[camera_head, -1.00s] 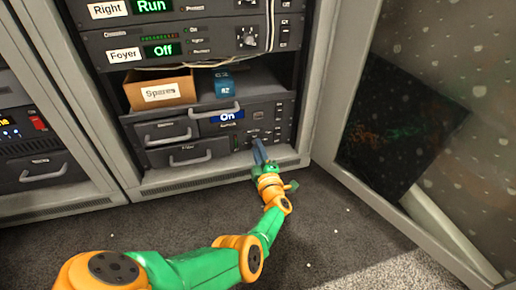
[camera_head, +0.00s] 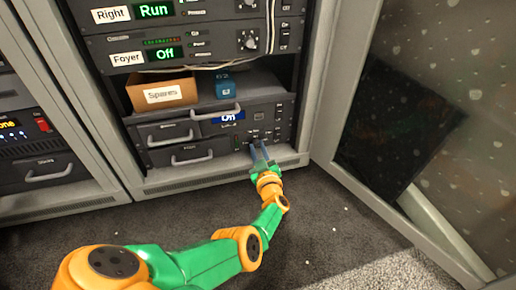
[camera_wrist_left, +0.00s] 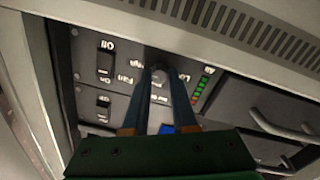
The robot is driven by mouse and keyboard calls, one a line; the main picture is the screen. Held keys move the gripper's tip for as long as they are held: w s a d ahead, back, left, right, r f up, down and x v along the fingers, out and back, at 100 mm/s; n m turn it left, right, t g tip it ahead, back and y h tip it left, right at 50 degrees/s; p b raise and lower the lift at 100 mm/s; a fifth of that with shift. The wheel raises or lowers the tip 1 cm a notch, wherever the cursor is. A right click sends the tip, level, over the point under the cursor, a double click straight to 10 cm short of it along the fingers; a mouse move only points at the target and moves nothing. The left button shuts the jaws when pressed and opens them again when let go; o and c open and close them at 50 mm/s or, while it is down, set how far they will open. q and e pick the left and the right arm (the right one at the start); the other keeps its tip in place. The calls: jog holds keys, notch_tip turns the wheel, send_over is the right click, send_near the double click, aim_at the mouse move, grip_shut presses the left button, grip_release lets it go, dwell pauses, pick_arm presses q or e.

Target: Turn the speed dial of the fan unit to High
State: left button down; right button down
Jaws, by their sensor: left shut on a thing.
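The fan unit (camera_head: 285,122) is the dark panel low in the rack, with a blue display reading "On" (camera_head: 228,117). My left gripper (camera_head: 259,148) reaches its lower front, and its fingers cover the dial in the head view. In the left wrist view the panel appears upside down, and a small grey round dial (camera_wrist_left: 158,74) sits between the fingertips of my left gripper (camera_wrist_left: 159,80), which is shut on it. Small white labels surround the dial; they are too blurred to read surely, so its setting cannot be told. My right gripper is not in view.
In the left wrist view, two rocker switches (camera_wrist_left: 104,62) and a green-red light strip (camera_wrist_left: 201,84) flank the dial. Drawers with handles (camera_head: 192,158) lie left of the gripper. A "Spares" box (camera_head: 160,94) and blue cube (camera_head: 225,87) stand above. An open door (camera_head: 350,95) is at right.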

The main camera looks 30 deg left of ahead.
pick_arm(q)
jog(key=shift+m, duration=0.6)
jog(key=c, duration=0.7)
grip_release()
jog(key=p+v, duration=0.4)
jog(key=v, duration=0.3)
